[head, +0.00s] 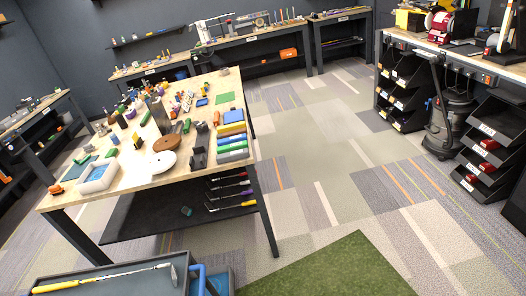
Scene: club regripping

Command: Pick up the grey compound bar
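A worktable (137,196) with a pale wooden top stands left of centre, crowded with small items. Along its right edge lie several coloured bars side by side: yellow, blue, green and greyish ones. A greyish bar (232,156) lies at the near end of this row, next to a green bar (232,148). It may be the grey compound bar, but at this distance I cannot tell for certain. My gripper is not in view.
A dark trolley (110,272) with a yellow-handled club (105,278) stands at the lower left. Clubs lie on the worktable's lower shelf (160,215). A green mat (330,270) and open carpet lie to the right. A shop vacuum (455,110) and bins stand far right.

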